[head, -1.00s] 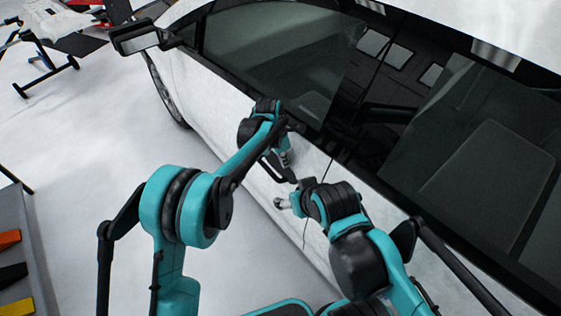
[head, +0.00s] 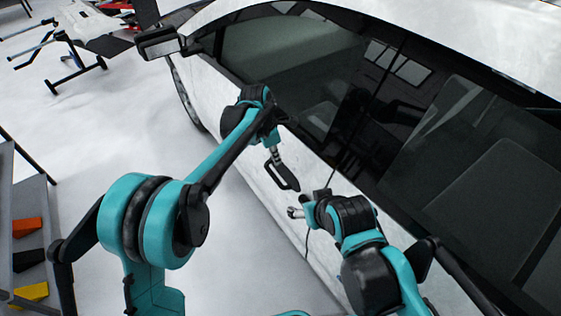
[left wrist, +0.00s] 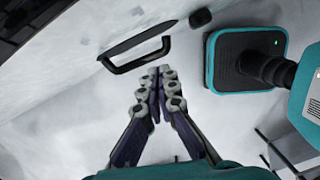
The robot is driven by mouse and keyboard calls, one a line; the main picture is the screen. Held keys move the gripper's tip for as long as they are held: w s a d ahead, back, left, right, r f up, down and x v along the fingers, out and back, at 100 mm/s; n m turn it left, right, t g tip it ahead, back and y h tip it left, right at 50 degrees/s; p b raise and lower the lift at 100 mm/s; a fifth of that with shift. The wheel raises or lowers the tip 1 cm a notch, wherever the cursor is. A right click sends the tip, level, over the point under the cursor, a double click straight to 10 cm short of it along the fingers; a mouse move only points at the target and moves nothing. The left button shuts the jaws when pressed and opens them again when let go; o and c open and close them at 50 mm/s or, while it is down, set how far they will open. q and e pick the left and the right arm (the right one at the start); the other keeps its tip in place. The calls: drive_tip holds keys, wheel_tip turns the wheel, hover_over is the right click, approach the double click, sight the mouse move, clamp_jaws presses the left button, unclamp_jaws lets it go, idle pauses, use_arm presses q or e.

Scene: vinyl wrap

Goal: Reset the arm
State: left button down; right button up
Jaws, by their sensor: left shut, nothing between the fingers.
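My left arm comes in from the left and reaches along the car's side. Its gripper (head: 274,155) points down in front of the white door, close to a black loop-shaped handle (head: 285,177). In the left wrist view the left gripper's fingers (left wrist: 160,73) are together with nothing between them. The black handle (left wrist: 135,65) lies just beyond the fingertips there, apart from them in the picture. My right gripper (head: 296,212) shows only as small grey tips beside the white door. Its jaw opening cannot be made out.
The white car (head: 225,135) with dark windows fills the right side. Its mirror (head: 158,42) juts out at the upper left. A grey rack (head: 33,225) with coloured pieces stands at the left edge. A stand (head: 70,62) is farther back. Pale floor between is clear.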

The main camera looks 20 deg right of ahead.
use_arm(q)
drive_tip(key=shift+w+a+r, duration=0.15)
drive_tip(key=shift+a+r, duration=0.05)
drive_tip(key=shift+r, duration=0.05)
drive_tip(key=s+a+r+m+t+b, duration=0.1)
drive_tip(key=s+a+r+m+t, duration=0.2)
drive_tip(key=a, duration=0.6)
drive_tip(key=s+a+r+m+t+b, duration=0.15)
drive_tip(key=s+a+r+m, duration=0.35)
drive_tip(key=a, duration=0.5)
drive_tip(key=s+a+f+m+t+y+b, duration=0.1)
drive_tip(key=s+a+f+m, duration=0.2)
drive_tip(key=s+a+m, duration=0.2)
drive_tip(key=s+a+f+m+t+y+b, duration=0.1)
drive_tip(key=s+a+f+m, duration=0.3)
drive_tip(key=s+a+m, duration=0.2)
drive_tip(key=s+a, duration=0.2)
drive_tip(key=s, duration=0.2)
drive_tip(key=shift+f, duration=0.25)
drive_tip(key=shift+a+t, duration=0.1)
drive_tip(key=shift+t, duration=0.15)
